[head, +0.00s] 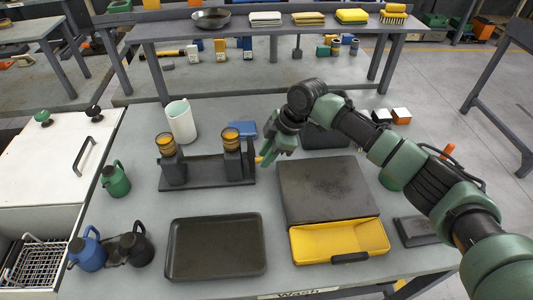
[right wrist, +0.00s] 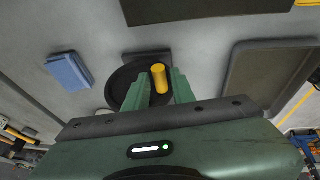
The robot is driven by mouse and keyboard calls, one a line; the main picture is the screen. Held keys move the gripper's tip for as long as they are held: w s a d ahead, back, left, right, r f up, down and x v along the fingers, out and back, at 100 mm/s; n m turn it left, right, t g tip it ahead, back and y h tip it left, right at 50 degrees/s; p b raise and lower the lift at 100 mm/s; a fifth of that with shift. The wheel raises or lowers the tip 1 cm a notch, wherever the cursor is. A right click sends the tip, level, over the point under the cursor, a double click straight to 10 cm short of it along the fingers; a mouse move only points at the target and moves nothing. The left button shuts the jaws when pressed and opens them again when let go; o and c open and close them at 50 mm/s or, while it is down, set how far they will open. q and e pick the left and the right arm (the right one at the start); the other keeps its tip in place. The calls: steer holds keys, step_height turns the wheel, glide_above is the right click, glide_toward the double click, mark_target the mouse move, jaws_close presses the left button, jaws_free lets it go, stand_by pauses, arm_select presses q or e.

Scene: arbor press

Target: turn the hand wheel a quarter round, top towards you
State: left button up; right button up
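The hand wheel is a dark round disc (right wrist: 122,85) in the right wrist view, with a yellow handle (right wrist: 158,78) standing out from it. In the head view the yellow handle (head: 258,160) shows at the right end of the dark two-post fixture (head: 205,172), and the wheel is nearly edge-on. My right gripper (head: 267,154) is at the handle. In the right wrist view its green fingers (right wrist: 161,86) are either side of the handle, with a small gap on the right, so they look open around it. My left gripper is not in view.
A blue block (head: 243,129) lies behind the fixture, with a white mug (head: 181,121) to its left. A dark plate (head: 326,188) and a yellow tray (head: 338,237) lie to the right. A dark tray (head: 215,247) is in front. A green jug (head: 116,179) stands at left.

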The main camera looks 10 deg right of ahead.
jaws_close()
steer(key=shift+s, duration=0.1)
steer(key=shift+s+f+n+t+b, duration=0.35)
steer(key=shift+f+t, duration=0.3)
steer(key=shift+t, duration=0.7)
steer(key=shift+s+f+n+t+b, duration=0.15)
steer(key=shift+s+f+n+t, duration=0.35)
steer(key=shift+t, duration=0.85)
steer(key=shift+w+f+m, duration=0.1)
steer(key=shift+f+m, duration=0.1)
steer(key=shift+m, duration=0.05)
steer(key=shift+o, duration=2.4)
jaws_free()
